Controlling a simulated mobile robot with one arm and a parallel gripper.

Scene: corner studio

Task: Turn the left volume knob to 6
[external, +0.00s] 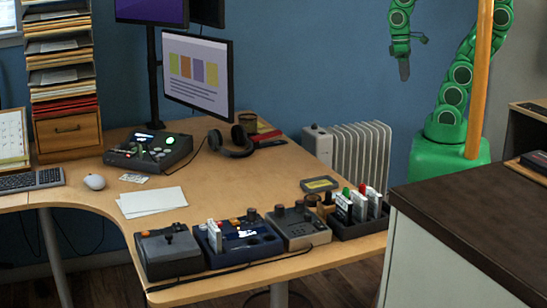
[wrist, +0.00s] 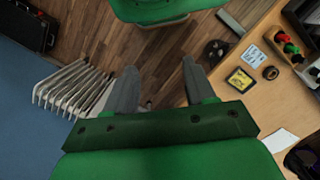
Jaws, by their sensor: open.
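My gripper (external: 404,68) hangs in the air at the upper right, in front of the blue wall and well apart from the desk. In the wrist view its two grey fingers (wrist: 160,68) are spread with nothing between them. Several control boxes stand on the desk's front edge: a dark joystick box (external: 168,252), a blue box (external: 237,243) with orange-brown knobs, and a beige-grey box (external: 298,227) with dark knobs on top. I cannot tell which knob is the left volume knob. Its scale and setting are too small to read.
A black tray (external: 357,221) with upright cards and red and green tops stands right of the boxes. A white radiator (external: 352,150) stands behind the desk. A wooden post (external: 480,80) crosses my arm. A dark-topped cabinet (external: 470,220) fills the right foreground. Headphones (external: 231,141) lie farther back.

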